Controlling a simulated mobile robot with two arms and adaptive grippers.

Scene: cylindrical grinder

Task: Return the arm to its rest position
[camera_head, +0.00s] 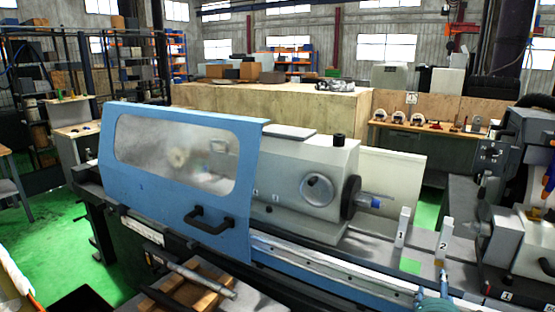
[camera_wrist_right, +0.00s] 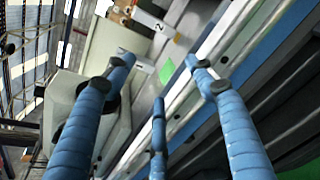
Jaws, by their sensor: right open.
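My right gripper (camera_head: 437,295) shows at the bottom right of the head view, in front of the grinder's bed rail. Only part of its blue fingers shows there. In the right wrist view its blue fingers (camera_wrist_right: 158,78) are spread apart, with nothing between them. The cylindrical grinder (camera_head: 300,190) fills the middle of the head view. Its blue door (camera_head: 180,178) with a window covers the left part. My left gripper is in neither view.
White markers 1 (camera_head: 402,227) and 2 (camera_head: 443,240) stand on the grinder bed near my right gripper. A metal shaft (camera_head: 203,280) lies on a wooden holder (camera_head: 205,302) in front of the machine. Green floor (camera_head: 50,240) is open at the left.

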